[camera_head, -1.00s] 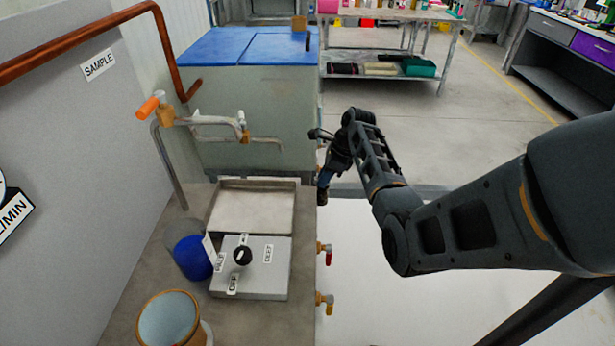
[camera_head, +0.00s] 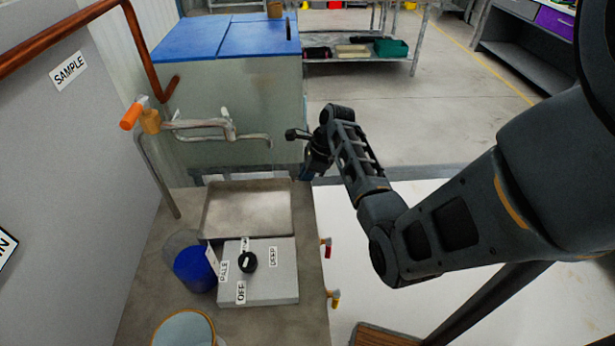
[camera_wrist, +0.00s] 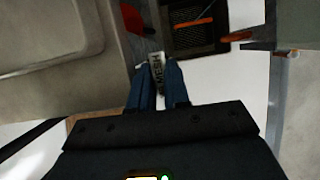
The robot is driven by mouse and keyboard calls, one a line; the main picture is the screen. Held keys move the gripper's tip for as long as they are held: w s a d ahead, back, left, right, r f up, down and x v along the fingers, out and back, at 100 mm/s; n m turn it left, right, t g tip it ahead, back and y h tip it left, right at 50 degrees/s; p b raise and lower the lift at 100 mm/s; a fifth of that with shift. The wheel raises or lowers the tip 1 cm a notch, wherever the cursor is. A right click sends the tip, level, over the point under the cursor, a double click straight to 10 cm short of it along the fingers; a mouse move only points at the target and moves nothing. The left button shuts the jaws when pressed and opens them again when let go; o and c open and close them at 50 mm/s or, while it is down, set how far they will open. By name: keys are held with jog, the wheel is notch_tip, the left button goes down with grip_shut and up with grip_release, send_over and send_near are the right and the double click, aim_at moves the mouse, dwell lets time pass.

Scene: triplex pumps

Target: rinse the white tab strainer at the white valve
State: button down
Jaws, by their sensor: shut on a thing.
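My gripper (camera_wrist: 158,85) has its blue fingers shut on a small white tab marked MESH, the tab of the strainer (camera_wrist: 157,70). In the head view my gripper (camera_head: 308,168) is right of the basin, pointing down, and the strainer cannot be made out. The metal faucet (camera_head: 200,124) stands left of my gripper, its spout ending a short way off. A small pale handle (camera_head: 225,113) on it looks like the white valve. No water shows.
A shallow metal basin (camera_head: 247,211) lies below the spout. In front are a grey box with a black knob (camera_head: 272,285), a blue cup (camera_head: 194,269) and a round pot (camera_head: 184,330). Red (camera_head: 327,243) and yellow (camera_head: 334,298) taps stick out from the bench's right side. A blue-lidded tank (camera_head: 235,95) stands behind.

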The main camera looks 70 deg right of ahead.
jog(key=w+d+f+b, duration=0.2)
jog(key=w+d+b, duration=0.5)
jog(key=w+b, duration=0.4)
jog(key=shift+f+b, duration=0.3)
jog(key=shift+b, duration=0.4)
jog(key=shift+w+d, duration=0.1)
jog(key=shift+d, duration=0.15)
dwell(0.5)
jog(key=shift+s+d+p, duration=0.35)
jog(key=shift+w+a+r+p, duration=0.1)
jog(key=shift+w+a+p, duration=0.15)
jog(key=shift+p, duration=0.3)
jog(key=shift+w+a, duration=0.1)
jog(key=shift+a, duration=0.2)
